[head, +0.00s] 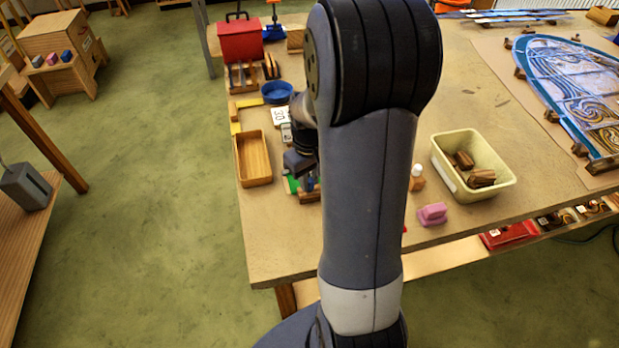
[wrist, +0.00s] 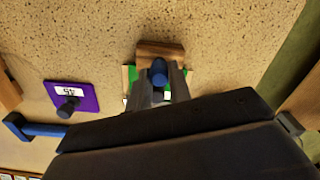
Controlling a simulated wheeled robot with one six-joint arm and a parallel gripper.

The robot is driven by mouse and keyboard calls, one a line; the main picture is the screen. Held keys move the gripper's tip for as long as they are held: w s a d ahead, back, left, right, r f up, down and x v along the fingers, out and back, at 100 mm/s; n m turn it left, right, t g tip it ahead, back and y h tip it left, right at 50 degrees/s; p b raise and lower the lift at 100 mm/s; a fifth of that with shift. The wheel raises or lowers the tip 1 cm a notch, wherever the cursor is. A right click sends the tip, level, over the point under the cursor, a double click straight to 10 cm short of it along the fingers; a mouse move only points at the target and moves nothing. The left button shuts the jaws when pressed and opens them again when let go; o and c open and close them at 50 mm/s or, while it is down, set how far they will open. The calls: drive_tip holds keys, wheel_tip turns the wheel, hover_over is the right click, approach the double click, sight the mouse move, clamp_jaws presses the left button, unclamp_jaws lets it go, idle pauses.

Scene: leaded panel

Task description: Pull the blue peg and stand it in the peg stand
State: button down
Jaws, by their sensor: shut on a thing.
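The blue peg (wrist: 158,72) is between the fingertips of my gripper (wrist: 160,86) in the wrist view, and the fingers are shut on it. Its round end shows; its lower part is hidden, so I cannot tell whether it sits in a hole. A brown wooden block (wrist: 160,52) is right beside it, with a green and white piece (wrist: 130,75) under and around the fingers. In the head view my gripper (head: 300,165) is low over the table's left part, beside the green piece (head: 292,184). I cannot tell for sure which piece is the peg stand.
A purple plate (wrist: 85,90) with a dark knob lies left in the wrist view, near a blue-handled tool (wrist: 40,129). In the head view a wooden tray (head: 253,158), a blue bowl (head: 276,92), a cream bin (head: 446,150) and a pink block (head: 432,214) stand on the table.

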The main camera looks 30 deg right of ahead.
sight(310, 179)
drive_tip(key=shift+r+p, duration=0.4)
drive_tip(key=shift+r, duration=0.15)
idle(0.6)
drive_tip(key=shift+r+p, duration=1.25)
drive_tip(key=shift+r, duration=0.3)
drive_tip(key=c, duration=1.8)
unclamp_jaws()
clamp_jaws()
drive_tip(key=shift+d, duration=0.1)
